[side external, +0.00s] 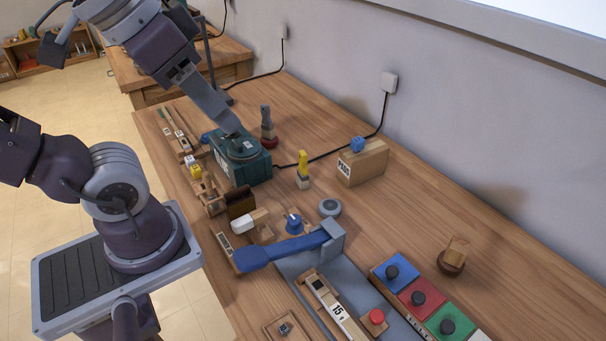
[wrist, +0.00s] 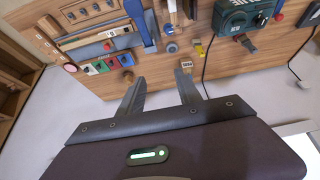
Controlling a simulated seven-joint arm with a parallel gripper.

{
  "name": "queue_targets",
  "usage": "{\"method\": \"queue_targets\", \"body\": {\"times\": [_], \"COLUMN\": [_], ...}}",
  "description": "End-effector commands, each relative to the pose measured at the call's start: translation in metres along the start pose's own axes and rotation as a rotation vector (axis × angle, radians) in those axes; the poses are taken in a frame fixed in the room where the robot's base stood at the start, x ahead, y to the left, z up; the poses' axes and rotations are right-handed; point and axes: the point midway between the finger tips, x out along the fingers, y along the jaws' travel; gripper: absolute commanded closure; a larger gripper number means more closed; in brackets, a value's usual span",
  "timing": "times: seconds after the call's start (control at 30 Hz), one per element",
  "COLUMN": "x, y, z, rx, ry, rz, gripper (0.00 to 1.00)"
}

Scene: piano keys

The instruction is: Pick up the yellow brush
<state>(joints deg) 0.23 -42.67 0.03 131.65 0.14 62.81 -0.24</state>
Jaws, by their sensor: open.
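The yellow brush (side external: 303,160) stands upright on the wooden table, yellow handle up and pale base down, between the green box and the cardboard box. In the wrist view it looks like the small yellow piece (wrist: 198,48), beyond the fingers and a little to the right. My gripper (side external: 230,126) is at the upper left in the side view, with its fingers pointing down across the green box; I cannot tell whether they touch it. In the wrist view my gripper (wrist: 160,80) has two separated fingers with nothing between them. The brush is apart from the fingers.
The green box (side external: 228,163) with a black cable stands left of the brush. A dark brush with a red base (side external: 268,128) is behind. A cardboard box (side external: 362,164) with a blue knob on top is right. A blue-handled lever (side external: 290,247) and coloured button panels (side external: 420,298) lie nearer.

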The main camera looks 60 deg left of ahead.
Motion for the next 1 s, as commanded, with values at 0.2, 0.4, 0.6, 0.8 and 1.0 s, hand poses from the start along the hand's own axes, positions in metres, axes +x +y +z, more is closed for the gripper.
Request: {"method": "queue_targets", "body": {"times": [0.2, 0.4, 0.6, 0.8, 1.0], "x": [0.027, 0.059, 0.088, 0.115, 0.209], "y": [-0.057, -0.103, -0.130, -0.134, -0.135], "z": [-0.046, -0.099, -0.154, -0.209, -0.168], "rx": [0.525, 1.012, 1.416, 1.748, 1.810], "ry": [-0.257, -0.536, -0.828, -1.136, -1.210], "rz": [-0.189, -0.351, -0.489, -0.619, -0.635], "gripper": [0.59, 0.59, 0.59, 0.59, 0.59]}}
